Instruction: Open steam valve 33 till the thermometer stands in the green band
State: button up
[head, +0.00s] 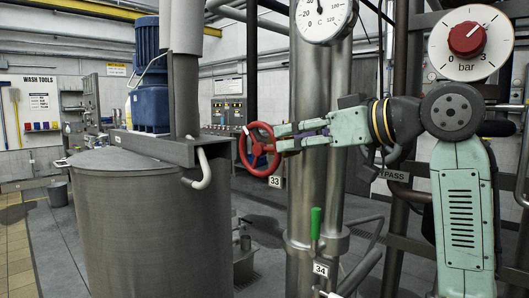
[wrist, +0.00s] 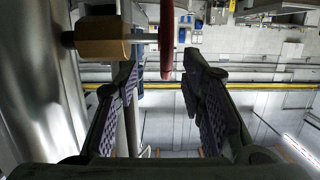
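The red handwheel of steam valve 33 (head: 259,149) is at the centre of the head view, with the label 33 (head: 275,182) below it. My gripper (head: 283,138) reaches in from the right, its fingertips at the wheel's right side. In the wrist view the red wheel (wrist: 167,42) shows edge-on between the spread fingers of my gripper (wrist: 163,74), with visible gaps at both sides. A brass-coloured valve body (wrist: 103,38) is at the upper left. The thermometer (head: 323,18) is cut off at the top; I cannot see a green band or read it surely.
A steel column (head: 312,100) stands behind my gripper. A green lever (head: 315,223) labelled 34 (head: 321,269) is below. A grey mixer vessel (head: 150,230) fills the left foreground. A bar dial with a red knob (head: 467,38) is at the upper right.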

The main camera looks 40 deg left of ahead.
aim_at(247, 138)
jog(key=a, duration=0.2)
jog(key=a+y+p, duration=0.1)
jog(key=a, duration=0.2)
jog(key=a+f+y+p, duration=0.1)
jog(key=a, duration=0.1)
jog(key=shift+s+a+f, duration=0.1)
jog(key=shift+a, duration=0.2)
jog(key=shift+a+f+p, duration=0.1)
jog(key=shift+a+p, duration=0.2)
jog(key=shift+a, duration=0.4)
jog(key=shift+c, duration=0.3)
grip_shut()
